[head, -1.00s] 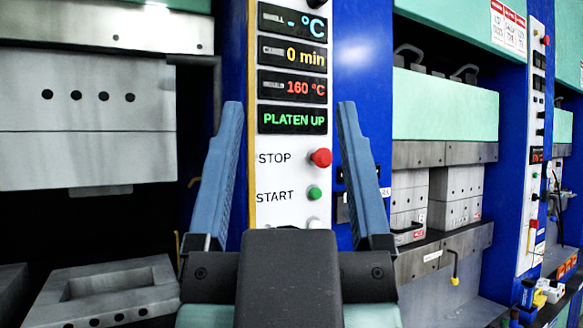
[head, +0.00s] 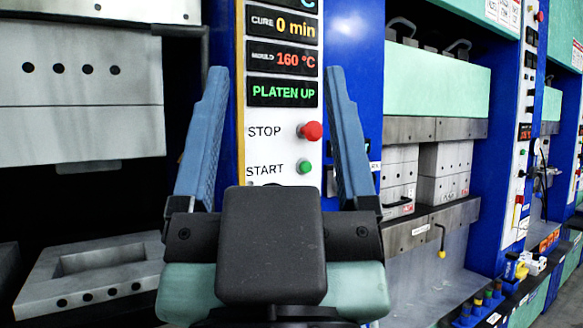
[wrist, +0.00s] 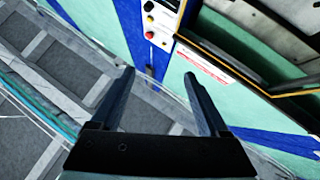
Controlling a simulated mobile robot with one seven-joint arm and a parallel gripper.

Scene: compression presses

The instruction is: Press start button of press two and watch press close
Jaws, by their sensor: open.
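The white control panel (head: 252,150) stands in front of me on a blue column. Its green START button (head: 304,167) sits below the red STOP button (head: 311,131). The display (head: 283,93) reads PLATEN UP. My gripper (head: 275,72) is open and empty, its blue fingers framing the panel from either side; contact cannot be told. The left press has an upper mould half (head: 80,95) raised above a lower half (head: 95,272), with a dark gap between. In the wrist view my gripper (wrist: 159,73) is open, with small panel buttons (wrist: 149,19) beyond it.
A second press (head: 437,90) stands at the right with closed-looking mould blocks (head: 443,172). Another blue column with a panel (head: 522,150) is farther right. A yellow-handled hook (head: 441,250) hangs in front. Grey floor shows in the wrist view (wrist: 35,120).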

